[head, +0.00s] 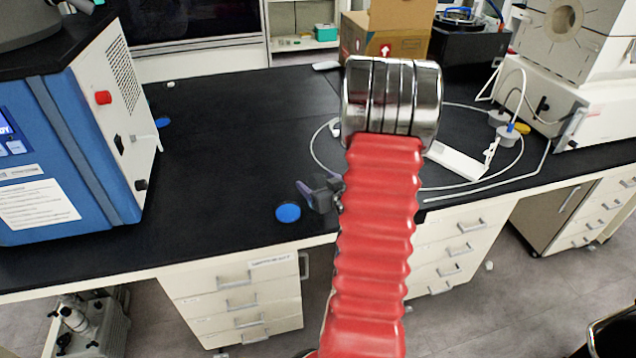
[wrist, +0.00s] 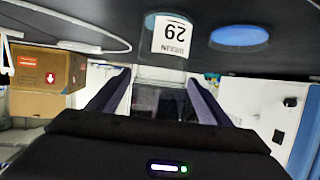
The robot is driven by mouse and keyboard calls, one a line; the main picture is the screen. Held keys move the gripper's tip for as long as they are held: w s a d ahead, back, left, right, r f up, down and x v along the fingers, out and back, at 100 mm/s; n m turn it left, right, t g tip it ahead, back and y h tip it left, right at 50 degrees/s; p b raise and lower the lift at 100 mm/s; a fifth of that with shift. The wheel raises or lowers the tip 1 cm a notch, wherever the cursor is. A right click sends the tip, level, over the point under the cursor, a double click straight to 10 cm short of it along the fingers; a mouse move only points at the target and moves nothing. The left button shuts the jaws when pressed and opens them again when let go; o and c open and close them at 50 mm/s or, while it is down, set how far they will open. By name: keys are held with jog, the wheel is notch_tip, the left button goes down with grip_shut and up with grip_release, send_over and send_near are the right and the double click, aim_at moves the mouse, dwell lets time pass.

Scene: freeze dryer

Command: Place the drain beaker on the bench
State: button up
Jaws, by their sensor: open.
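In the wrist view, which is upside down, a clear beaker (wrist: 165,72) with a white label reading 29 is in line with the gap between my gripper's fingers (wrist: 160,80). The fingers are spread, one on each side, with no visible grip on it. A blue patch shows at the beaker's base, beside the dark bench top (wrist: 110,22). In the head view my gripper (head: 318,188) is low over the bench (head: 230,150) near its front edge, mostly hidden by my red arm. The beaker cannot be made out there.
A blue disc (head: 288,212) lies left of my gripper and also shows in the wrist view (wrist: 240,35). The blue and white freeze dryer (head: 85,140) stands at the left. A white tube (head: 470,187) loops across the right side. A cardboard box (head: 388,30) stands behind. The middle-left bench is clear.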

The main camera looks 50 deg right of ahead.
jog(key=shift+r, duration=0.1)
jog(key=v, duration=1.2)
jog(key=shift+w, duration=0.1)
dwell(0.6)
